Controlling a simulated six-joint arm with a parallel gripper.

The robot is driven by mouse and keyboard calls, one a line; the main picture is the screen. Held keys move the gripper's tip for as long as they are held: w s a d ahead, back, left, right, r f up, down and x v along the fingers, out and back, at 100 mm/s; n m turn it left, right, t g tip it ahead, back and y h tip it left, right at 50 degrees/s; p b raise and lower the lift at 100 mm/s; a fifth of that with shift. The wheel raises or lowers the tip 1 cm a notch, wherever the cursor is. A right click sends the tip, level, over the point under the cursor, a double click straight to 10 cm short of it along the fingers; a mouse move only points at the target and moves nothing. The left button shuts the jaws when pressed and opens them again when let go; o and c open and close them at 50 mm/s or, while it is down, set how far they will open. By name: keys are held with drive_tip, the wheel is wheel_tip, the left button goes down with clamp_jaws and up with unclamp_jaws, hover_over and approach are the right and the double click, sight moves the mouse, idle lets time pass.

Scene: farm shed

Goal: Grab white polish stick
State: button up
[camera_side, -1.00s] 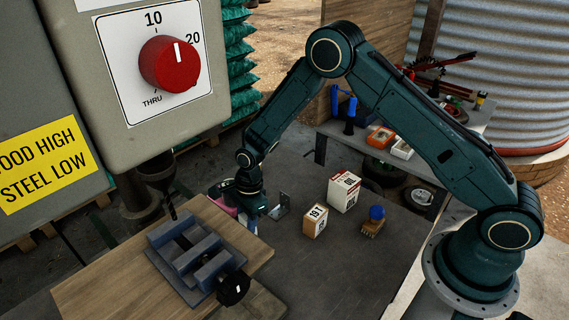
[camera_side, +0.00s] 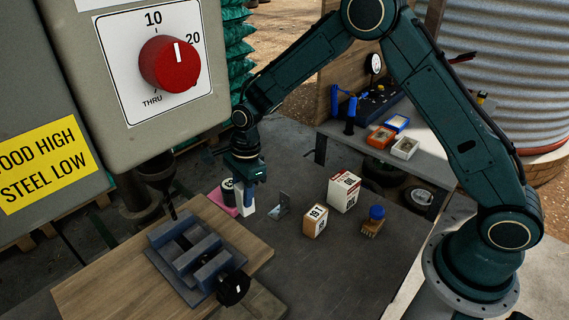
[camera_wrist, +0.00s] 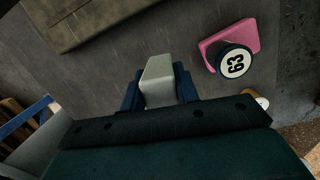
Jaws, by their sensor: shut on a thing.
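The white polish stick (camera_wrist: 158,78) is pinched between the two blue fingers of my gripper (camera_wrist: 159,92) in the wrist view. In the side view, my gripper (camera_side: 248,186) points down at the left part of the dark table. The stick's white lower end (camera_side: 246,210) hangs below the fingers. I cannot tell clearly whether its bottom end still touches the table. The gripper is shut on it.
A pink block (camera_side: 220,201) and a black round item marked 63 (camera_wrist: 233,62) are close beside the stick. A metal bracket (camera_side: 281,205), two boxes (camera_side: 315,220) and a blue-knobbed brush (camera_side: 373,220) lie to the right. A vise (camera_side: 195,258) sits on the wooden board in front.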

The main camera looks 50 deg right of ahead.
wheel_tip(320, 180, up, 10)
drive_tip(key=shift+f, duration=0.2)
drive_tip(key=shift+d, duration=0.15)
idle(0.5)
